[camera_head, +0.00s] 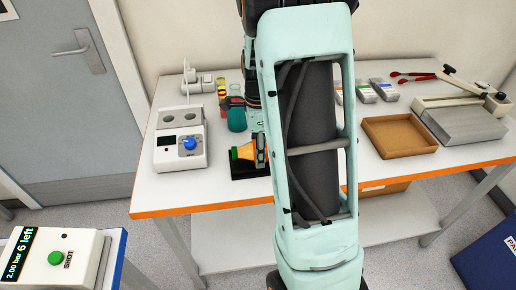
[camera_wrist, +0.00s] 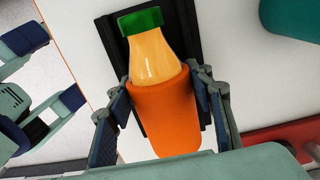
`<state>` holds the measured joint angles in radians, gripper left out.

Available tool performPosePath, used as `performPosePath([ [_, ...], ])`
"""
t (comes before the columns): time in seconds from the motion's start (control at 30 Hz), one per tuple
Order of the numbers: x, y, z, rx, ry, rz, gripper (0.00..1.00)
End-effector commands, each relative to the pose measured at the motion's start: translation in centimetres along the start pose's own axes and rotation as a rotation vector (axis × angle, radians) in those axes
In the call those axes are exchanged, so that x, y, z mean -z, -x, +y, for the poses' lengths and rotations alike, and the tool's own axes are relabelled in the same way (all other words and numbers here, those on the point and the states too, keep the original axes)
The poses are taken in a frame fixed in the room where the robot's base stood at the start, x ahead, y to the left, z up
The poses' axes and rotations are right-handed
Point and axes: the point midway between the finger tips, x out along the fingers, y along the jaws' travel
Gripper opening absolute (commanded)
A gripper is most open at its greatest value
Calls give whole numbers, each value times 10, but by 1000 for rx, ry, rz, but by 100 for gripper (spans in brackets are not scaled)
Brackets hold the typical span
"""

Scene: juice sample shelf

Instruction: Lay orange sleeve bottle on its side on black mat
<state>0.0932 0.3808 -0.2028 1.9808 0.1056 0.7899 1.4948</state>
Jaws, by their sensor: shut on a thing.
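The orange sleeve bottle (camera_head: 246,152) has a green cap, a pale orange neck and an orange sleeve. It lies on its side, level, at the black mat (camera_head: 244,172), with its cap pointing left in the head view. In the wrist view the bottle (camera_wrist: 165,115) lies lengthwise over the mat (camera_wrist: 187,35), cap toward the top. My gripper (camera_wrist: 166,98) is shut on the sleeve, one finger on each side. In the head view my arm hides most of my gripper (camera_head: 261,150) and the mat's right part. I cannot tell whether the bottle touches the mat.
A white device with a blue knob (camera_head: 189,143) stands left of the mat. A teal round object (camera_head: 237,120) and small colored bottles (camera_head: 222,88) stand behind it. A brown tray (camera_head: 400,136) is at right. The table's front left is clear.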

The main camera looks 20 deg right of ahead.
Motion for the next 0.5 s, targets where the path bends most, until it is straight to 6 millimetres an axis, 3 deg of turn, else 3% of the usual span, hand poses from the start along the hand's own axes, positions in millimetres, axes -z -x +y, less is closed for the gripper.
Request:
performPosePath([
  [0.5, 0, -7, 1, -1, 0, 1, 3],
])
